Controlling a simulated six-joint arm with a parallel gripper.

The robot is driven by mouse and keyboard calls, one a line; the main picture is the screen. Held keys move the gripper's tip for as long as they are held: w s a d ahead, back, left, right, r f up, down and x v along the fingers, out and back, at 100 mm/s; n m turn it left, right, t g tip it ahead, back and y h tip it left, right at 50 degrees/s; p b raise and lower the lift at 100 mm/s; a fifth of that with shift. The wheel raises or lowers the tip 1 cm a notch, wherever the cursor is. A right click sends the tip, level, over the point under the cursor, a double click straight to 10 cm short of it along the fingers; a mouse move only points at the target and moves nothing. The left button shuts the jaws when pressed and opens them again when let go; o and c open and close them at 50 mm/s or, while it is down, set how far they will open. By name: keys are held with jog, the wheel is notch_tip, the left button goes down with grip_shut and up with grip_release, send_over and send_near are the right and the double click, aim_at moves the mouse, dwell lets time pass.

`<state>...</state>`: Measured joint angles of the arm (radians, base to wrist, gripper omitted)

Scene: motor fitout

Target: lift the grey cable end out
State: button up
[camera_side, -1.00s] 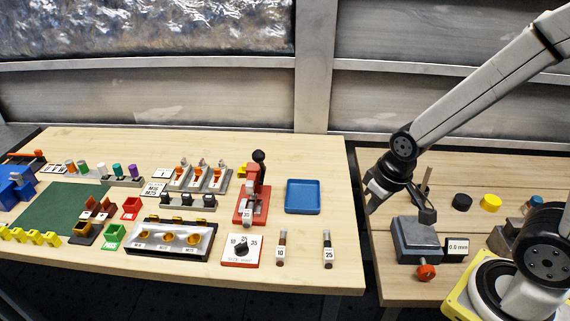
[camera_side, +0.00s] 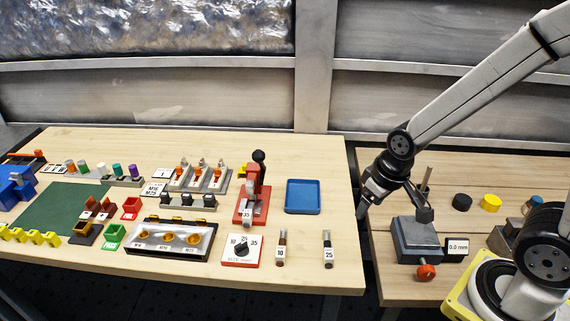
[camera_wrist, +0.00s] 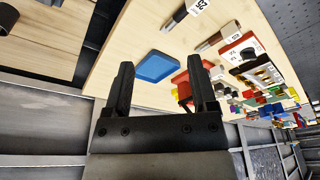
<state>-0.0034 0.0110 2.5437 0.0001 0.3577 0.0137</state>
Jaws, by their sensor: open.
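A piece with a white tag marked 35 (camera_side: 247,214) stands in the front of the red lever press (camera_side: 263,200); it looks like the grey cable end, but its colour is too small to be sure. Two similar tagged cable ends, 10 (camera_side: 281,247) and 25 (camera_side: 327,249), lie on the table in front. My gripper (camera_side: 393,212) is open and empty, over the right-hand bench near the gap, well right of the press. In the wrist view the open fingers (camera_wrist: 160,68) point toward the blue tray (camera_wrist: 156,66) and the press (camera_wrist: 201,80).
The blue tray (camera_side: 303,196) lies empty between press and gripper. A dial box (camera_side: 241,250) stands before the press. A gap divides the benches.

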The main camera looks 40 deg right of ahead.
jog(key=w+a+m+g, duration=0.1)
jog(key=w+a+m, duration=0.35)
jog(key=w, duration=0.95)
jog(key=m+g, duration=0.1)
jog(key=m, duration=0.3)
send_over(246, 216)
jog(key=d, duration=0.1)
jog(key=f, duration=0.5)
jog(key=shift+s+f, duration=0.15)
jog(key=shift+s, duration=0.05)
jog(key=shift+w+a+f+g, duration=0.25)
jog(key=shift+w+a+g, duration=0.1)
jog(key=shift+a, duration=0.1)
jog(key=shift+f, duration=1.35)
jog(key=shift+s+f, duration=0.15)
jog(key=shift+f, duration=2.4)
